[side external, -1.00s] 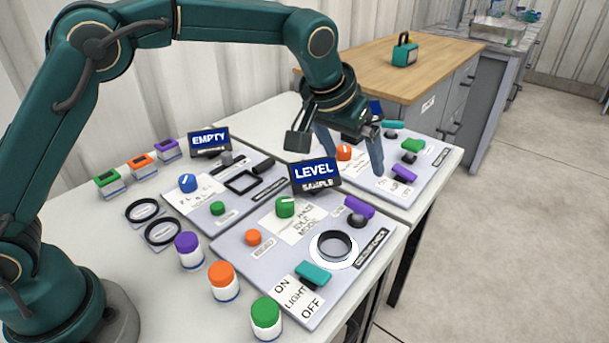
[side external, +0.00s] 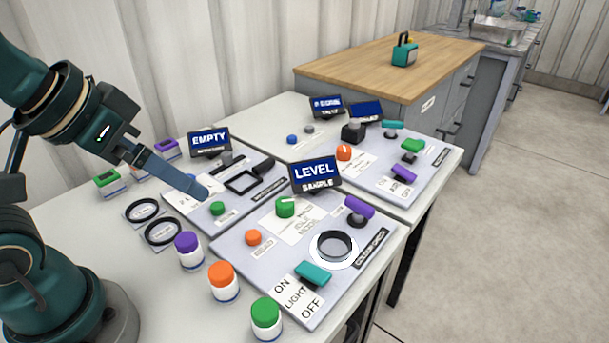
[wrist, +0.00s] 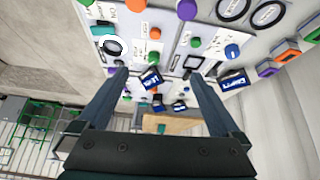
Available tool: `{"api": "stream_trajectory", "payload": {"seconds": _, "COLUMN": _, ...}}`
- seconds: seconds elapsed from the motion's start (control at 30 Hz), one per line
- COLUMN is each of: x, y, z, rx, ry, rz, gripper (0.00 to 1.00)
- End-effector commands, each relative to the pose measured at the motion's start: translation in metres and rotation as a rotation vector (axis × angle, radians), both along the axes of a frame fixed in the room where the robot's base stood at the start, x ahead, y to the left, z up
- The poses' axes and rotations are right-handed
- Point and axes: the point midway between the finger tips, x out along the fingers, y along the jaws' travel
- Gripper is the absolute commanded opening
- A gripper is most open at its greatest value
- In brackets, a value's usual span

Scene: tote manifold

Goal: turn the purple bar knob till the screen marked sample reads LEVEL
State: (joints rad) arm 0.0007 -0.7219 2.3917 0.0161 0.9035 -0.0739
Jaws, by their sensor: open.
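The purple bar knob (side external: 360,207) sits at the back right of the front panel, above a dark round base. The screen marked sample (side external: 315,174) stands behind that panel and reads LEVEL. My gripper (side external: 203,192) is over the left panel, well to the left of the purple bar knob and touching nothing that I can see. In the side view its fingers overlap, so only one shows clearly. In the wrist view my gripper (wrist: 160,76) has its two fingers wide apart with nothing held, and small tilted screens show between them.
The front panel also carries a green dial (side external: 285,207), an orange knob (side external: 253,238), a teal switch (side external: 313,272) and a ringed black collar (side external: 334,246). Another purple bar (side external: 404,174) is on the far panel. Capped jars, including a purple one (side external: 189,250), line the near left.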

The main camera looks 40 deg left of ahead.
Motion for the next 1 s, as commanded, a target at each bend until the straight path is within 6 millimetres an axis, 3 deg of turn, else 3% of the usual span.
{"api": "stream_trajectory", "payload": {"seconds": 0.1, "x": -0.016, "y": -0.002, "z": -0.021, "rx": 0.007, "ry": 0.054, "rz": -0.027, "gripper": 1.0}}
{"api": "stream_trajectory", "payload": {"seconds": 0.2, "x": -0.021, "y": -0.003, "z": -0.029, "rx": 0.015, "ry": 0.083, "rz": -0.052, "gripper": 1.0}}
{"api": "stream_trajectory", "payload": {"seconds": 1.0, "x": -0.02, "y": -0.003, "z": -0.027, "rx": 0.021, "ry": 0.077, "rz": -0.061, "gripper": 1.0}}
